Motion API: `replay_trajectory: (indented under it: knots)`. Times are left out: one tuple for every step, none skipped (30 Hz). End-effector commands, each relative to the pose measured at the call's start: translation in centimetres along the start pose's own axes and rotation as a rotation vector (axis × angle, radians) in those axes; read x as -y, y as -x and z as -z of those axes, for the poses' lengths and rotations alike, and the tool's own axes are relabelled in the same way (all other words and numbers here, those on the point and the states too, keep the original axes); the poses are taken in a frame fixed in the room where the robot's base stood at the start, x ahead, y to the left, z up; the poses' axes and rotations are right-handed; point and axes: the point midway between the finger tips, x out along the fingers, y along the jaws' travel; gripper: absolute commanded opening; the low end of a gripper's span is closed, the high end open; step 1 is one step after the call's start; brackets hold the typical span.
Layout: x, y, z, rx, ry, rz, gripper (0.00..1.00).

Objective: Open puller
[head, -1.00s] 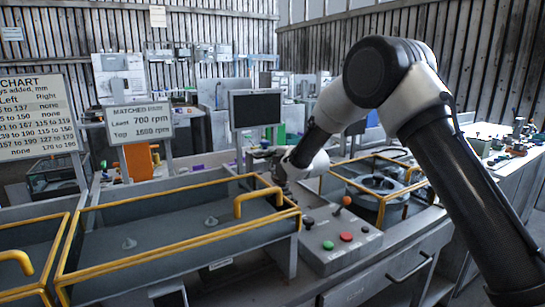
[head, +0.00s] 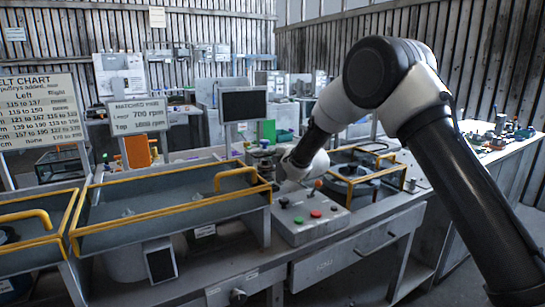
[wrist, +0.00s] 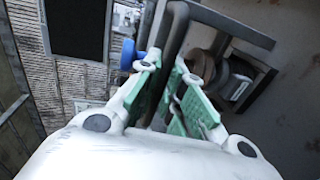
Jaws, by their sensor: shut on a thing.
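In the wrist view my gripper (wrist: 166,78) has two white fingers with green pads, shut on a dark grey bar (wrist: 174,32). The bar runs up between the pads and an arm of it bends off to the right. It looks like the puller, but I cannot tell for sure or see how far its arms are spread. In the head view my gripper (head: 272,162) is small and dark behind the button console, and what it holds is not clear there.
A button console (head: 310,213) stands in front of my gripper. A yellow-railed tray (head: 165,228) is at left, and a yellow-framed bay (head: 372,170) with a round part is at right. A dark monitor (head: 244,105) stands behind. Two sign boards are at left.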

Motion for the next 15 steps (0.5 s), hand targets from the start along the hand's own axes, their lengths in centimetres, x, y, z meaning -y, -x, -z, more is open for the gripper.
replay_trajectory:
  knots:
    - [0.35,0.13,0.01,0.001,-0.001,0.007,0.00]
    - [0.37,0.14,0.01,0.001,-0.001,0.008,0.00]
    - [0.40,0.15,0.01,0.001,-0.001,0.008,0.00]
    - [0.42,0.16,0.02,0.001,-0.001,0.009,0.00]
    - [0.43,0.17,0.02,0.001,-0.001,0.009,0.00]
    - [0.45,0.17,0.01,0.001,-0.001,0.010,0.00]
    - [0.47,0.18,0.01,0.001,-0.001,0.010,0.11]
    - [0.49,0.19,0.01,0.001,-0.001,0.010,0.17]
    - [0.49,0.18,0.01,0.001,-0.001,0.010,0.24]
    - [0.47,0.18,0.00,0.001,-0.001,0.010,0.29]
    - [0.45,0.17,0.00,0.001,-0.001,0.009,0.31]
    - [0.42,0.16,0.00,0.001,-0.001,0.009,0.31]
    - [0.40,0.15,0.01,0.001,-0.001,0.008,0.31]
    - [0.38,0.15,0.01,0.001,-0.001,0.008,0.31]
    - [0.35,0.14,0.02,0.000,-0.001,0.007,0.31]
